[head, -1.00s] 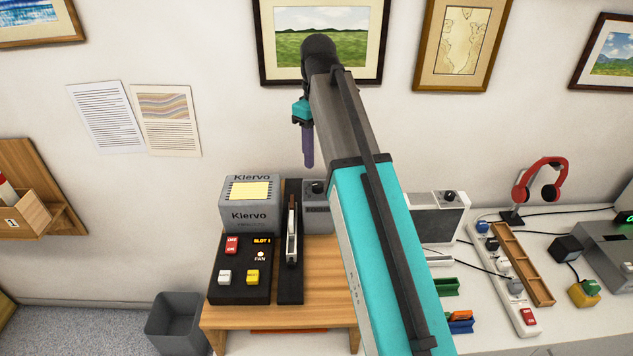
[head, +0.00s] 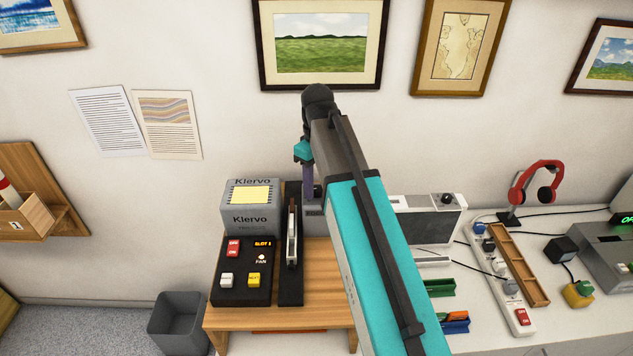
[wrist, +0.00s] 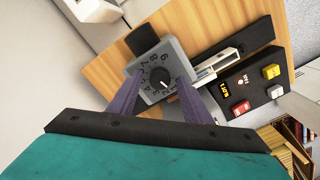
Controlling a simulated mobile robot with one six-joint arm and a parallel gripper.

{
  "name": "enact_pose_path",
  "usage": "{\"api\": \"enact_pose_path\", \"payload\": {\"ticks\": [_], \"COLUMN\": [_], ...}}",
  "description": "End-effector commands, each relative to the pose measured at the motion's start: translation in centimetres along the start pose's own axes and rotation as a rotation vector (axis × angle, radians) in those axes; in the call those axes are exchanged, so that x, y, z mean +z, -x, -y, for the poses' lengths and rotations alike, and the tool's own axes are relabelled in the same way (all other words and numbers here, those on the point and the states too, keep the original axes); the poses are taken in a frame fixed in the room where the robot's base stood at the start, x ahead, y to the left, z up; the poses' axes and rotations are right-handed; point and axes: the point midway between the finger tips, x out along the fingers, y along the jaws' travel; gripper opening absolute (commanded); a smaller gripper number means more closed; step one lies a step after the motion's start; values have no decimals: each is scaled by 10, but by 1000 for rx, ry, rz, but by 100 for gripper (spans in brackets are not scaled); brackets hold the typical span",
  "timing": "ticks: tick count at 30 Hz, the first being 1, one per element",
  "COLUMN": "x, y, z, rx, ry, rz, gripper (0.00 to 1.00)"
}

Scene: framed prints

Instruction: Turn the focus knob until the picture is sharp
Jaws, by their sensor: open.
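The focus knob appears to be the black numbered dial (wrist: 158,82) on a grey box (wrist: 180,52) in the wrist view. A white mark on the dial points toward the lower right. My gripper (wrist: 160,80) has two purple fingers spread apart, one on each side of the dial as seen from the wrist. I cannot tell whether they touch it. In the head view my gripper (head: 308,185) points down at the grey box (head: 314,219) and hides the dial. No projected picture is identifiable.
Left of the grey box are a slotted black unit (head: 290,285), a Klervo box (head: 250,220) and a black control panel (head: 240,285) reading SLOT 1, all on a wooden table (head: 300,318). A white device (head: 425,220) stands to the right. Framed prints hang behind.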

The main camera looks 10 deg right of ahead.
Motion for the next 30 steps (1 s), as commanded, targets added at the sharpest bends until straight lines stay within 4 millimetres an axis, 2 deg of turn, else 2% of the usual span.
{"api": "enact_pose_path", "payload": {"ticks": [11, 19, 30], "x": [0, 0, -1], "y": [-4, -3, -3], "z": [0, 1, 1], "rx": [0, 0, -1], "ry": [1, 1, -37], "rz": [0, 0, 0], "gripper": [45, 4, 4]}}
